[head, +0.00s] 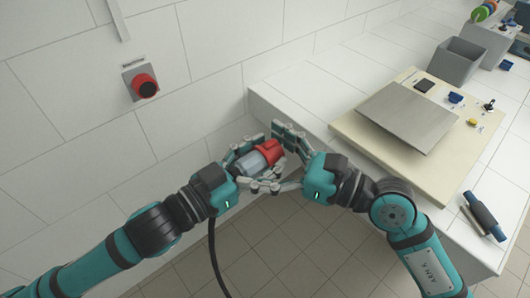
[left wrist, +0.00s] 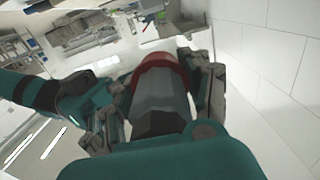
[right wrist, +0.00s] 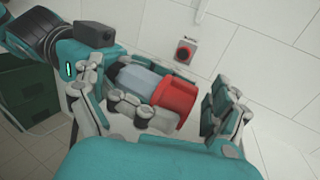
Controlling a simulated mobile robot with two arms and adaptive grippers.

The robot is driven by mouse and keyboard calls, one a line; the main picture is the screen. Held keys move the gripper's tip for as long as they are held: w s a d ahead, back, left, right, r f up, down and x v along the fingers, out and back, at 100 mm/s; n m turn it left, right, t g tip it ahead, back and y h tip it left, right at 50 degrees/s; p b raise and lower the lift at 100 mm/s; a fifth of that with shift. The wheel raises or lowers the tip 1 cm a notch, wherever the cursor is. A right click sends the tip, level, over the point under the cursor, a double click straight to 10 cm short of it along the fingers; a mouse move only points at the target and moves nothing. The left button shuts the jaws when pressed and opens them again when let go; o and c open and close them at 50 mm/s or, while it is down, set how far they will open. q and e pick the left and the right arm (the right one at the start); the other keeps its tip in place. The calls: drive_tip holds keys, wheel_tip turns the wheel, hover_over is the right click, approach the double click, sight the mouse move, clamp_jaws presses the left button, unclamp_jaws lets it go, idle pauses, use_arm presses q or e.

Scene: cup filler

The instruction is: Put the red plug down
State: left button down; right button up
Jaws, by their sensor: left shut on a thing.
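The red plug (head: 269,151) has a red head and a grey body. My left gripper (head: 262,157) is shut on it and holds it in the air beside the front of the counter. In the left wrist view the plug's grey body (left wrist: 160,108) lies between the left fingers, with its red part beyond. My right gripper (head: 273,159) is open, with its fingers spread on either side of the plug's red end. In the right wrist view the red head (right wrist: 176,104) lies between the spread fingers; I cannot tell whether they touch it.
A red and grey wall socket (head: 146,87) is on the tiled wall at the left. A white counter (head: 300,103) holds a beige board (head: 390,160) with a grey plate (head: 408,117), a grey bin (head: 458,62) and a dark cylindrical tool (head: 484,215). A black cable hangs below my left gripper.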

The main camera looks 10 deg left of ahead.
drive_tip(key=c, duration=1.2)
use_arm(q)
drive_tip(key=shift+c, duration=2.3)
unclamp_jaws()
drive_tip(key=shift+r, duration=0.1)
use_arm(e)
drive_tip(key=shift+s+a, duration=0.1)
drive_tip(key=shift+s, duration=0.05)
drive_tip(key=shift+f, duration=0.1)
use_arm(q)
drive_tip(key=shift+s+a+f+y, duration=0.1)
drive_tip(key=shift+a+f+y, duration=0.2)
drive_tip(key=shift+f, duration=0.1)
use_arm(e)
drive_tip(key=c, duration=0.4)
use_arm(q)
drive_tip(key=s+a+f+n+t+y, duration=0.3)
drive_tip(key=a+f+n+t+y, duration=0.1)
drive_tip(key=a+f+n+y, duration=0.3)
drive_tip(key=a+f+y, duration=0.2)
drive_tip(key=a+y, duration=0.2)
drive_tip(key=a, duration=0.1)
drive_tip(key=shift+s+f+n, duration=0.25)
drive_tip(key=shift+s+n, duration=0.15)
